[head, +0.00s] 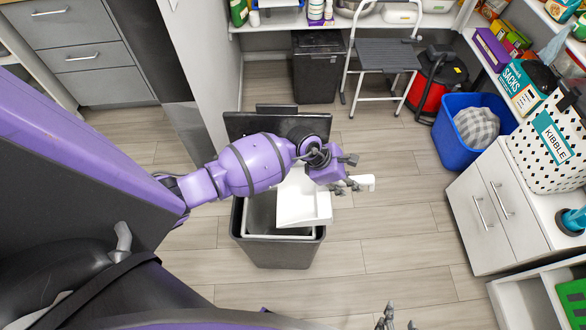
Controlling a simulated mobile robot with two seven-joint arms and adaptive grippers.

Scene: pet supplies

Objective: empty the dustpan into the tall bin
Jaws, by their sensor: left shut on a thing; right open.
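A tall dark grey bin (278,252) stands on the floor in the middle of the head view, with its dark lid (240,124) raised at the back. A white dustpan (304,205) is over the right part of the bin's opening. My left gripper (350,175) is shut on the dustpan's white handle, whose end sticks out to the right. My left arm hides part of the bin's opening and of the pan. I see no debris on the visible part of the pan. My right gripper (397,320) is open and empty at the bottom edge, partly cut off.
A black container (318,70) is under the back shelf. A white cabinet (490,210) is at the right. Floor right of the bin is clear.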

